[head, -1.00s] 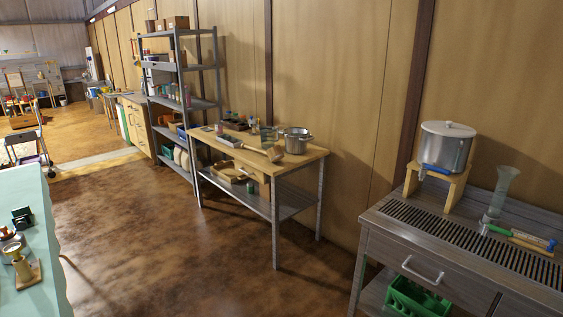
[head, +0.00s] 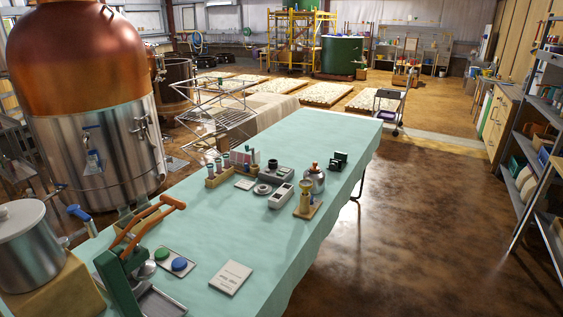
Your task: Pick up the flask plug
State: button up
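A small rounded metallic vessel (head: 315,181) stands on the long table with the pale green cloth (head: 225,240). An orange-brown piece (head: 314,166) sits on its top; it may be the flask plug, but it is too small to tell. A brass-coloured funnel-like piece on a wooden stand (head: 306,204) is just in front of it. My gripper is not in view.
Around it on the table are grey instruments (head: 281,195), a dark boxy device (head: 339,160), a wooden rack of vials (head: 228,170), a white booklet (head: 230,277) and a green press with orange handles (head: 126,263). A large copper-topped still (head: 85,110) stands left. The brown floor (head: 430,220) at right is clear.

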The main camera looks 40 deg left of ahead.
aim_at(315, 167)
jog(key=i+j+u, duration=0.15)
jog(key=i+u, duration=0.5)
jog(key=i, duration=0.3)
jog(key=i+l+u, duration=0.1)
jog(key=i+u, duration=0.55)
jog(key=i, duration=0.25)
jog(key=i+u, duration=0.3)
jog(key=i, duration=0.25)
jog(key=i+l+u, duration=0.35)
jog(key=i, duration=0.2)
jog(key=i+u, duration=0.35)
jog(key=i, duration=0.1)
